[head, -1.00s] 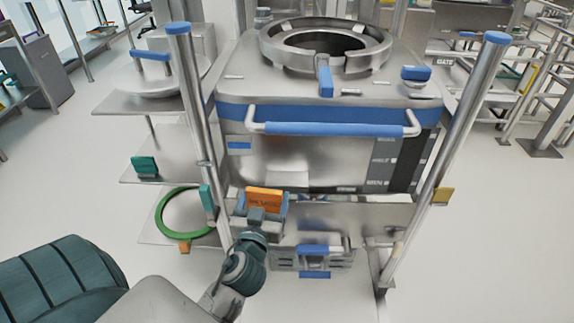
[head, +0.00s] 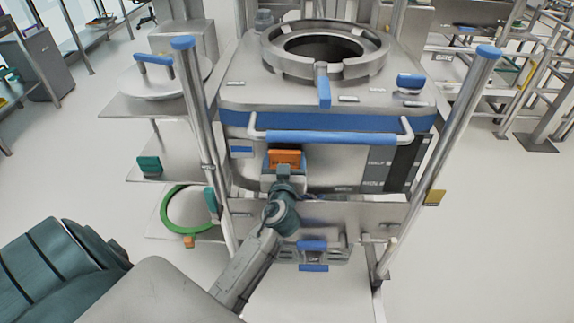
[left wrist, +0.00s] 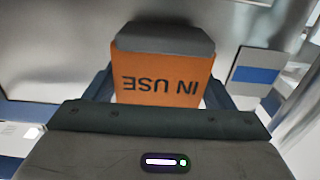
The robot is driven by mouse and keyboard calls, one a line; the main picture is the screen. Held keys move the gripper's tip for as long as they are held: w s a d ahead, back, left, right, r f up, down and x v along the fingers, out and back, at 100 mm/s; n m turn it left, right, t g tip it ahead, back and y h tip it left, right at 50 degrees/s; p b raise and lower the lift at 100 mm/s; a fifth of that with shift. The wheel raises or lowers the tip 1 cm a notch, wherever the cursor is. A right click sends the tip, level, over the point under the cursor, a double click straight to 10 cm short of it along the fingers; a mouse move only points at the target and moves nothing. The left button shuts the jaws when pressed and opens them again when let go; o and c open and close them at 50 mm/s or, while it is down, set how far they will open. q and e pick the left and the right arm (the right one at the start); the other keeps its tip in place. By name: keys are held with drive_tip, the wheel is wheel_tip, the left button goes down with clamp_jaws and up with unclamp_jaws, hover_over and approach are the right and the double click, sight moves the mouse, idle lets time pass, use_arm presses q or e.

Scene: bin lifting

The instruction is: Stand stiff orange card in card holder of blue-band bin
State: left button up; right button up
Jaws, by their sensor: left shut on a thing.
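The blue-band bin (head: 235,119) stands upright between two metal posts, with a blue-gripped handle across its front. My left gripper (head: 284,162) is in front of the bin's front face, just below the handle, shut on the stiff orange card (head: 284,157). In the left wrist view the card (left wrist: 160,82) reads "IN USE" upside down, with a dark grey piece along its upper edge. The card is upright in the head view. I cannot tell whether it touches the bin. The card holder is not clearly visible; my gripper and the card cover that part. My right gripper is not in view.
The blue handle bar (head: 330,137) runs just above the card. A blue-and-white label (left wrist: 257,72) is beside the card on the bin face. Metal posts (head: 205,140) flank the bin. A green ring (head: 172,215) lies on the low left shelf. Open floor is at right.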

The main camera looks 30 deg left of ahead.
use_arm(q)
drive_tip(key=shift+w, duration=0.4)
drive_tip(key=shift+w+f, duration=0.1)
drive_tip(key=shift+f, duration=1.7)
drive_tip(key=shift+f, duration=0.1)
drive_tip(key=o, duration=1)
